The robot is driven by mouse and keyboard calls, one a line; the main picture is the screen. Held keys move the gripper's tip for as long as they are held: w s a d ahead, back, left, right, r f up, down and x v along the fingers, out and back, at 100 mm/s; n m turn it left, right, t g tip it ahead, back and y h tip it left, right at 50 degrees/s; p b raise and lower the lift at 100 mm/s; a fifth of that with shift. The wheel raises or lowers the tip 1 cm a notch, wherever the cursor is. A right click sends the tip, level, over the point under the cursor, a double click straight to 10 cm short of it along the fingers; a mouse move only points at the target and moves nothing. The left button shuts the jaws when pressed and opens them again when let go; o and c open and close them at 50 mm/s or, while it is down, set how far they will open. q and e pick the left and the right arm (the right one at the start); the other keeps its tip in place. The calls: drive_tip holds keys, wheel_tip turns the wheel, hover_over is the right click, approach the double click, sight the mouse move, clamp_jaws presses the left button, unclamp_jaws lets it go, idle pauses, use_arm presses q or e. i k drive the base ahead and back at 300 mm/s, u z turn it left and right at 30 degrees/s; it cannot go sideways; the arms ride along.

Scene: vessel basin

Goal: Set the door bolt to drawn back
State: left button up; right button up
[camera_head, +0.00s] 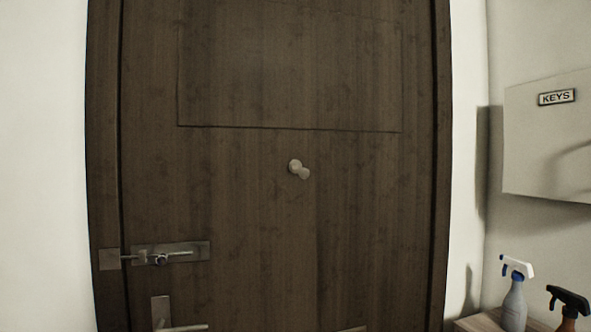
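The door bolt (170,253) is a metal plate with a thin rod and a small knob (160,259), on the left side of the dark wooden door (300,230). The rod reaches left across the door's edge to a square keeper plate (109,259) on the frame. The knob is near the left part of the plate. Neither of my grippers shows in the head view.
A lever handle (185,328) is below the bolt, cut by the picture's bottom edge. A round knob (298,169) is mid-door. At right, a key cabinet (545,150) hangs above a shelf with spray bottles (514,300). The space before the door looks clear.

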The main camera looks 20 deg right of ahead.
sight(161, 260)
drive_tip(key=u, duration=0.05)
drive_tip(key=k, duration=0.5)
drive_tip(key=u, duration=1.2)
drive_tip(key=i, duration=0.8)
drive_tip(key=z, duration=1.7)
